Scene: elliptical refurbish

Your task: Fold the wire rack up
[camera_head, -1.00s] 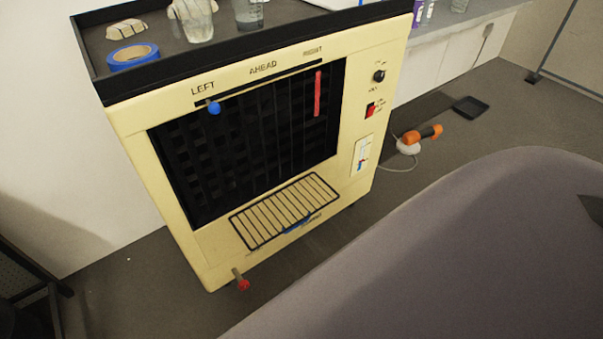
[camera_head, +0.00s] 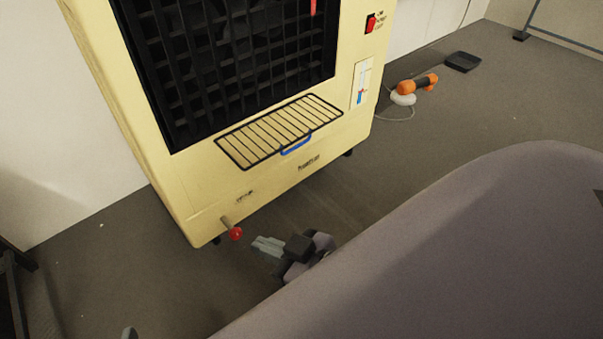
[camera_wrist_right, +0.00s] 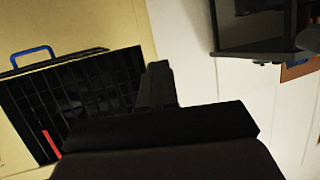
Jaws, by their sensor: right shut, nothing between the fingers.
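The wire rack (camera_head: 247,162) is a black frame with several bars on the front of a cream cabinet, below a dark grille. It looks folded down, standing out from the front, with a blue handle (camera_head: 296,147) at its outer edge. In the right wrist view the blue handle (camera_wrist_right: 32,53) shows at upper left by the rack's dark edge. My right gripper (camera_head: 262,244) is shut and empty, below the rack and apart from it, just right of a red-knobbed lever. A small grey tip at the bottom edge may be my left gripper (camera_head: 130,332); its jaws are hidden.
The red-knobbed lever (camera_head: 235,233) sticks out of the cabinet (camera_head: 215,205) low down. A purple-grey rounded surface (camera_head: 450,250) fills the lower right. An orange tool (camera_head: 415,84) and a black tray (camera_head: 463,62) lie on the floor beyond.

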